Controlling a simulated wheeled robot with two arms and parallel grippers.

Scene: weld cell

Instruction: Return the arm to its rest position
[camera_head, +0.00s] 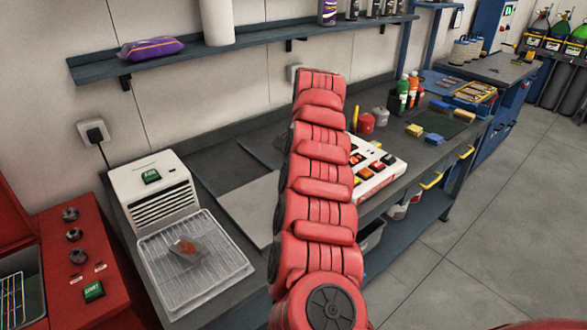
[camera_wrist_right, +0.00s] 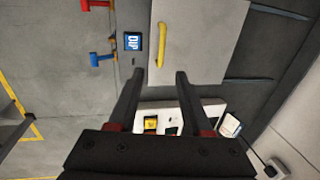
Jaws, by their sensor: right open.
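My red arm (camera_head: 322,190) rises from the bottom middle of the head view and stretches away over the workbench. Its far end hides its own gripper there. In the right wrist view my right gripper (camera_wrist_right: 160,75) shows two dark fingers, spread apart with nothing between them. A white panel with coloured buttons (camera_wrist_right: 209,107) shows behind the fingers. The same kind of panel (camera_head: 384,178) lies on the bench to the right of the arm in the head view. My left gripper is not in view.
On the left are a white box unit with a wire rack (camera_head: 215,285) and a red machine (camera_head: 100,255). A shelf (camera_head: 260,40) runs along the wall. Bottles (camera_head: 403,93) and yellow and blue blocks stand farther back. Open floor (camera_head: 470,235) lies to the right.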

